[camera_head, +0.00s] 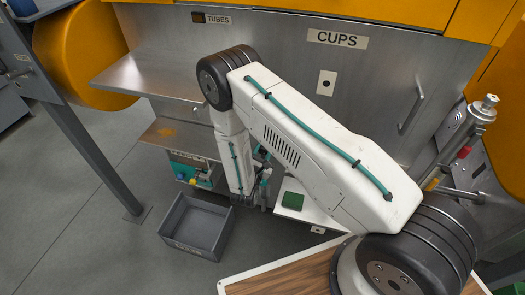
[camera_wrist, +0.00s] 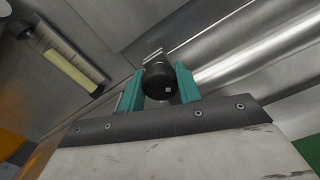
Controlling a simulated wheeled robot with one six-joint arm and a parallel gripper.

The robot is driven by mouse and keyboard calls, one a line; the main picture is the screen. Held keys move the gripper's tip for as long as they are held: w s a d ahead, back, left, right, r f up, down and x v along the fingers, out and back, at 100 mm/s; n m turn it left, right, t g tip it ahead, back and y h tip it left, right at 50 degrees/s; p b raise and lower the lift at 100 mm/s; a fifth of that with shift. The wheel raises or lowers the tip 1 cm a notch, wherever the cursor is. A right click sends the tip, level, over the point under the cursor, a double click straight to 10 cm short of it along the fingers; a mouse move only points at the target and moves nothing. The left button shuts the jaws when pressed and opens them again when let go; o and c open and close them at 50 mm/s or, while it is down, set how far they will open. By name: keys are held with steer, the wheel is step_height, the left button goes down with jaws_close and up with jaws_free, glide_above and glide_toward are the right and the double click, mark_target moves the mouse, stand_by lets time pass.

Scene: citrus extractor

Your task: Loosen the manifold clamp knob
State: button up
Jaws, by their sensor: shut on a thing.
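In the wrist view a round black knob (camera_wrist: 159,80) sits between the two teal fingers of my gripper (camera_wrist: 158,88). The fingers are shut on the knob, one on each side. A metal piece shows just behind the knob, and a shiny metal pipe (camera_wrist: 235,50) runs to the right of it. In the head view my white arm reaches down in front of the steel machine, and my gripper (camera_head: 265,178) is low under it, small and partly hidden. The knob cannot be made out in the head view.
An empty grey bin (camera_head: 198,228) stands on the floor at lower left. A green block (camera_head: 293,201) lies on a white surface close to my gripper. A steel shelf (camera_head: 160,77) juts out at left. A clear tube with yellowish content (camera_wrist: 72,66) shows in the wrist view.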

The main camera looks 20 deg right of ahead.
steer(key=shift+w+a+n, duration=0.1)
steer(key=shift+n, duration=0.2)
steer(key=n, duration=0.3)
steer(key=shift+r+n, duration=0.1)
steer(key=shift+n, duration=2.5)
steer(key=shift+w, duration=0.1)
steer(key=shift+a, duration=0.1)
steer(key=o, duration=1)
steer(key=shift+c, duration=0.2)
steer(key=v, duration=0.7)
steer(key=shift+s, duration=0.4)
